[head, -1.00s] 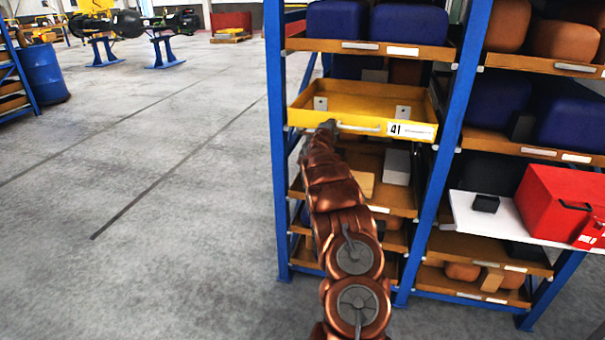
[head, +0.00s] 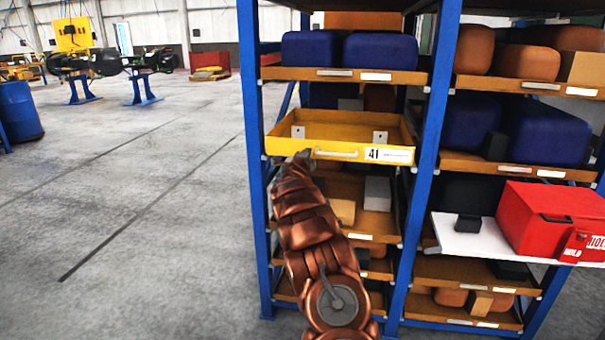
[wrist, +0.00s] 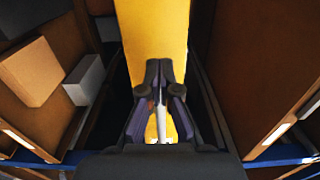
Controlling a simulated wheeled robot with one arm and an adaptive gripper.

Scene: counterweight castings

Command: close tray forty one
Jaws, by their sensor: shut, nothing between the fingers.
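The yellow tray (head: 345,135) marked 41 sits in the blue rack, its front panel, pale handle bar and label facing me. Its inside and two small grey plates in it show from above; I cannot tell exactly how far it stands out. My gripper (head: 303,156) is at the left end of the handle, close against the front panel. In the wrist view my gripper (wrist: 159,72) is shut and empty, in front of the yellow tray (wrist: 153,30). A pale bar shows behind the fingers; contact is unclear.
Blue rack posts (head: 251,150) stand either side of the tray. Shelves above and below hold blue and brown blocks. A red box (head: 548,220) rests on a white shelf (head: 470,240) jutting out at right. Open floor (head: 140,230) lies to the left.

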